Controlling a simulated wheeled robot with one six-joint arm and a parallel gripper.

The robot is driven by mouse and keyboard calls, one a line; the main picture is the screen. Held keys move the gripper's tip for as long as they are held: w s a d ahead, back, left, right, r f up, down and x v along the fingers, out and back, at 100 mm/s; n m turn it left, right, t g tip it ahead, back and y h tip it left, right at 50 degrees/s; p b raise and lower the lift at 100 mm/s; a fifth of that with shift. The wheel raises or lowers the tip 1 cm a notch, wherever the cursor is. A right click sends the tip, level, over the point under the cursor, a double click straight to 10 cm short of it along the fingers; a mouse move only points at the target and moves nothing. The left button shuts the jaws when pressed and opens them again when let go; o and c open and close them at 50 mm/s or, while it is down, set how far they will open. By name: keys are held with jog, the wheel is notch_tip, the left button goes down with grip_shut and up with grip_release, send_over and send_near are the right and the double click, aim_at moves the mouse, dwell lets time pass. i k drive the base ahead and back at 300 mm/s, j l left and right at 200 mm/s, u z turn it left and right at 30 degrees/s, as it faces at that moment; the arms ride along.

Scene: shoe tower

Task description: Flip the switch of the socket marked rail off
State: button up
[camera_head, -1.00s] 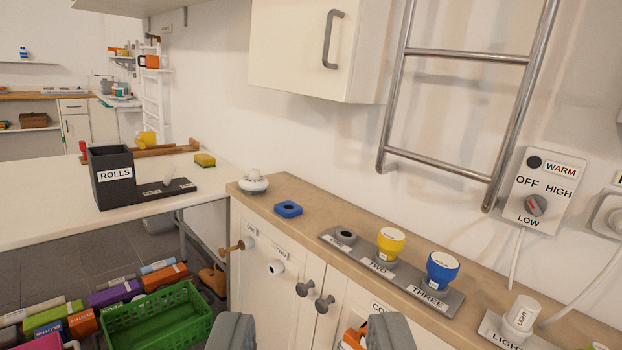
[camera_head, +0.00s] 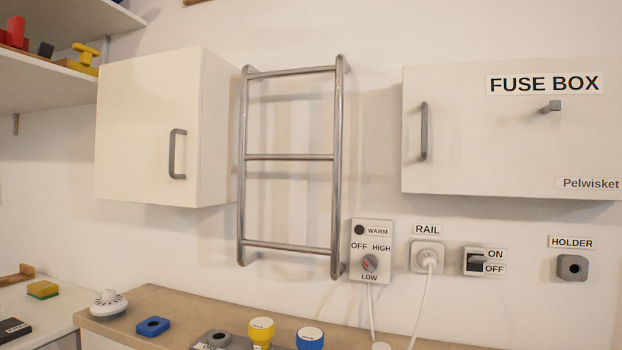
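The socket marked RAIL (camera_head: 427,256) is on the wall at the lower right, with a white plug and cord (camera_head: 423,300) in it. Just right of it is its switch (camera_head: 477,261), a dark rocker with an ON label (camera_head: 495,254) above an OFF label (camera_head: 495,269). The lever seems to sit toward the ON side, but it is too small to be certain. My gripper is not in view now.
A fuse box (camera_head: 510,130) with a handle is above the switch. A dial box (camera_head: 371,250) hangs left of the socket below a metal towel rail (camera_head: 290,158). A holder (camera_head: 572,267) is at right. The counter (camera_head: 180,303) below carries several small items.

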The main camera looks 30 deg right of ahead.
aim_at(477, 259)
jog(key=z, duration=1.55)
